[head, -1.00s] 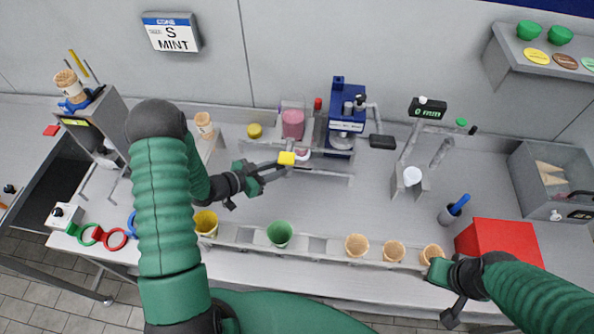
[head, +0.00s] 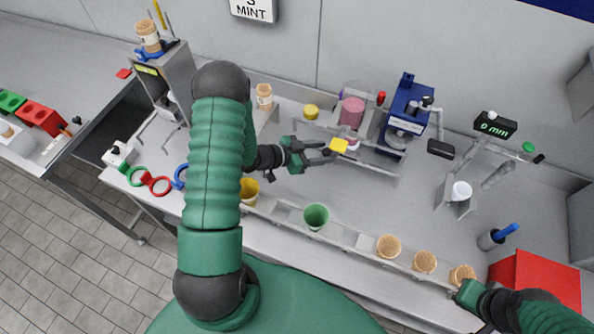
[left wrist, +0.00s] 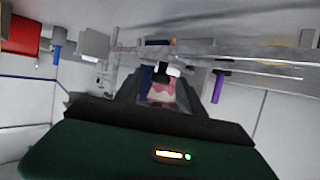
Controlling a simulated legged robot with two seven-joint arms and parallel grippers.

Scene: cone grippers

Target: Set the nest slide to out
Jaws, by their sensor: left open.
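A yellow block (head: 339,146) shows at the front of the grey rail fixture (head: 375,170) below the blue machine; I take it for the nest slide's handle but cannot be sure. My left gripper (head: 328,153) is open, its fingertips close to the block; I cannot tell whether they touch. The left wrist view looks along the open jaws (left wrist: 165,90) toward a pink and white thing (left wrist: 160,93) beyond them. My right gripper (head: 468,291) is at the lower right by a cone; its fingers are too hidden to judge.
The blue machine (head: 408,108) and pink container (head: 352,112) stand behind the rails. A front rack holds a yellow cup (head: 249,191), a green cup (head: 316,216) and several cones (head: 388,247). A red box (head: 535,280) is at right. The counter between rack and rails is mostly clear.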

